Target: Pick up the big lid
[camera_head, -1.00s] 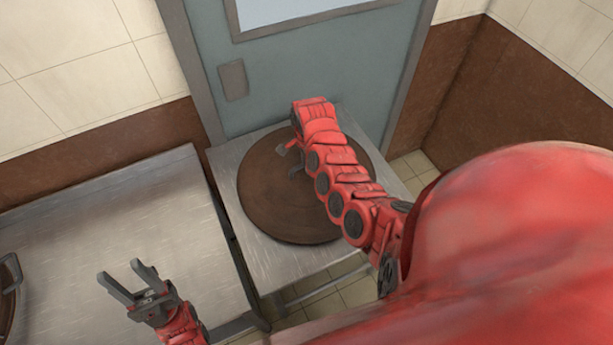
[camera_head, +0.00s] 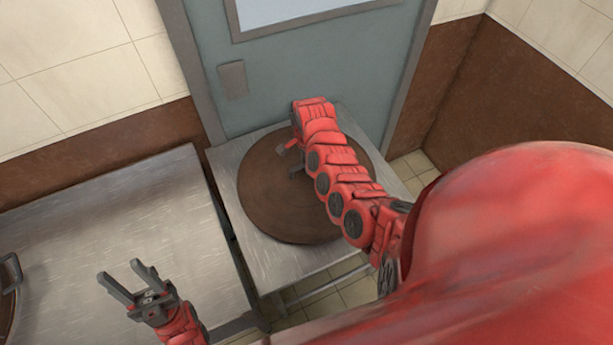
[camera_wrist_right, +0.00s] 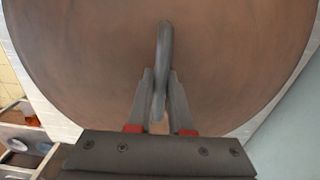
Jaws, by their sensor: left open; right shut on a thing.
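The big lid (camera_head: 268,205) is a large round brown disc on a small metal table, in front of the grey-blue door. In the right wrist view the lid (camera_wrist_right: 80,50) fills most of the picture, with a grey handle (camera_wrist_right: 164,45) standing up at its middle. My right gripper (camera_wrist_right: 160,100) is shut on that handle, one finger on each side. In the head view my right arm covers part of the lid, and the right gripper (camera_head: 294,172) shows only partly. My left gripper (camera_head: 128,278) is open and empty above the left metal table.
The small metal table (camera_head: 225,180) stands against the door (camera_head: 300,70). A larger metal table (camera_head: 110,220) is at the left, mostly bare, with a pot edge and handle (camera_head: 12,275) at its far left. A narrow gap separates the tables.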

